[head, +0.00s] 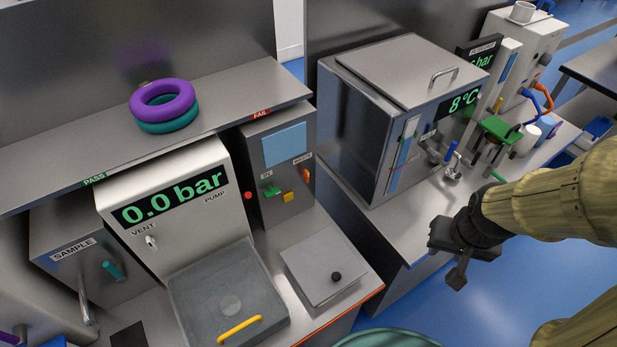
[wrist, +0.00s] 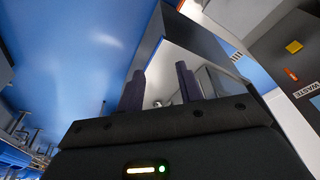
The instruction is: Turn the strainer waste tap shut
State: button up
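A grey box (head: 262,150) with a light blue panel carries the labels IN and WASTE. Under the WASTE label is a small orange tap handle (head: 306,175), roughly upright along the box face. A green handle (head: 271,191) sits under IN, with a yellow block (head: 289,197) between and below. The wrist view also shows the orange handle (wrist: 291,74) at the right edge, near the WASTE label (wrist: 308,91). My gripper (head: 455,262) hangs over the floor to the right, well apart from the box. Its two fingers (wrist: 160,88) are spread, with nothing seen between them.
A steel tank reading 8 °C (head: 380,120) and its counter stand between the box and my arm. A shelf (head: 60,180) with purple and teal rings (head: 162,100) overhangs the left bench. A pump unit reading 0.0 bar (head: 165,200) stands left. Blue floor (head: 430,300) is open below my gripper.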

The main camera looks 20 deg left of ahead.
jog(key=w+a+f+n+t+y+b, duration=0.35)
jog(key=w+a+f+t+b, duration=0.6)
jog(key=b, duration=0.85)
jog(key=a+f+n+y+b, duration=0.1)
jog(key=a+n+y+b, duration=0.2)
jog(key=a+y+b, duration=0.2)
jog(key=s+a+f+n+y+b, duration=0.1)
jog(key=a+f+n+y+b, duration=0.1)
jog(key=a+y+b, duration=0.3)
jog(key=a+n+b, duration=0.1)
jog(key=b, duration=0.3)
jog(key=shift+f, duration=0.3)
jog(key=shift+a+n+g, duration=0.15)
jog(key=shift+n+g, duration=0.1)
